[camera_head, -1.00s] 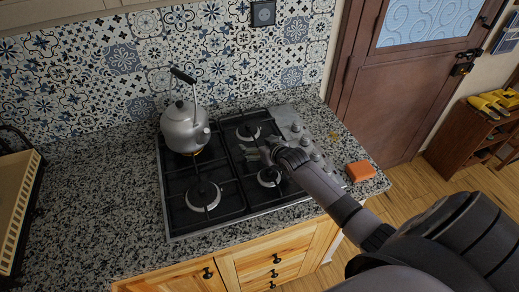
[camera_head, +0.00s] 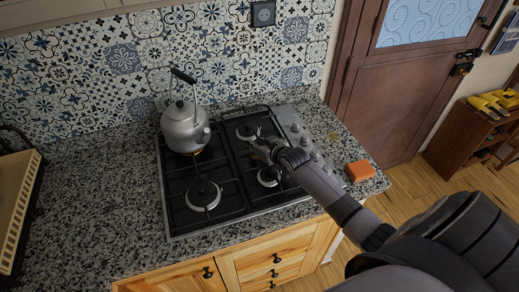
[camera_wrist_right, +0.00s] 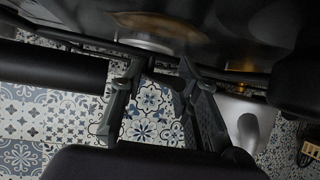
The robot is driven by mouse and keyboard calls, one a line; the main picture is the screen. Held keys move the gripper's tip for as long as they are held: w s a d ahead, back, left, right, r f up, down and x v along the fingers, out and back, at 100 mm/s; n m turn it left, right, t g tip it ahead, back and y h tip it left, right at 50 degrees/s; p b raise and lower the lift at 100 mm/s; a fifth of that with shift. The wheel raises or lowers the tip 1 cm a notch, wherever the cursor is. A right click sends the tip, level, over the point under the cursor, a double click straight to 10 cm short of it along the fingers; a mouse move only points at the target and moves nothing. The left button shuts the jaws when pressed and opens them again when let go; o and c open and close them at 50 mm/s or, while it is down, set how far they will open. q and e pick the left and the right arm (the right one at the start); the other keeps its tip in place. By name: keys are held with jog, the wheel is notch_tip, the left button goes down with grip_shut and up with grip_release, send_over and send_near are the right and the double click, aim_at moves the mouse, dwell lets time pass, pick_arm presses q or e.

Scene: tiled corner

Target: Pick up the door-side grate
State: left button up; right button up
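The door-side grate (camera_head: 246,108) is the black grate over the right-hand burners of the hob, on the side toward the door. Its back bar shows raised above the hob's surface. My right gripper (camera_head: 257,153) is over the middle of this grate. In the right wrist view the two fingers of my right gripper (camera_wrist_right: 160,66) close around a dark bar of the grate. My forearm and hand hide the grate's front right part in the head view. My left gripper is not in view.
A grey kettle (camera_head: 182,128) stands on the back left burner, close to the grate. Control knobs (camera_head: 315,155) line the hob's right side. An orange block (camera_head: 361,171) lies on the speckled counter (camera_head: 95,205). The counter left of the hob has clear room.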

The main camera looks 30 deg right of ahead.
jog(key=shift+s+d+f, duration=0.1)
jog(key=shift+f, duration=0.1)
grip_shut()
jog(key=shift+a+f, duration=0.1)
jog(key=shift+a, duration=0.1)
dwell(0.4)
